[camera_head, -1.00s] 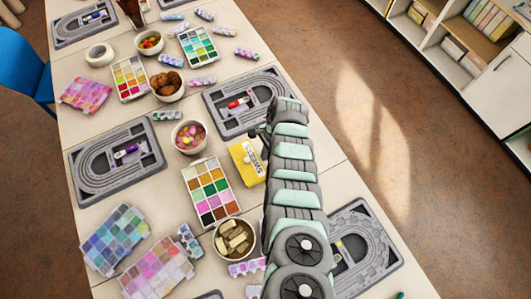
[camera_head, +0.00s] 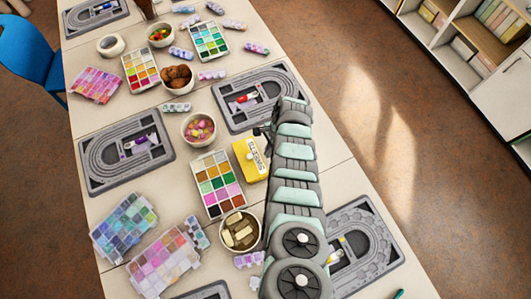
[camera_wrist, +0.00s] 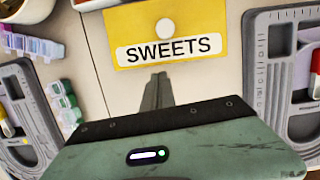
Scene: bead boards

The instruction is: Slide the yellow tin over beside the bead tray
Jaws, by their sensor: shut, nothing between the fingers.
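The yellow tin (camera_head: 249,162) has a white label reading SWEETS. It lies on the table just right of the bead tray (camera_head: 217,185), a white-rimmed tray with squares of several colours. A narrow gap shows between them. In the wrist view the tin (camera_wrist: 222,12) fills the top middle, its near edge beside my fingertips. My gripper (camera_wrist: 158,77) is shut and empty, its fingers low at the tin's label side. I cannot tell whether they touch it. In the head view my arm hides the fingertips.
A bowl of pink and yellow sweets (camera_head: 198,129) stands above the tray, and a bowl of beige blocks (camera_head: 239,231) below it. A grey bead board (camera_head: 233,119) lies behind the tin; another (camera_head: 381,238) lies right of my arm. Small bead boxes (camera_wrist: 65,107) show in the wrist view.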

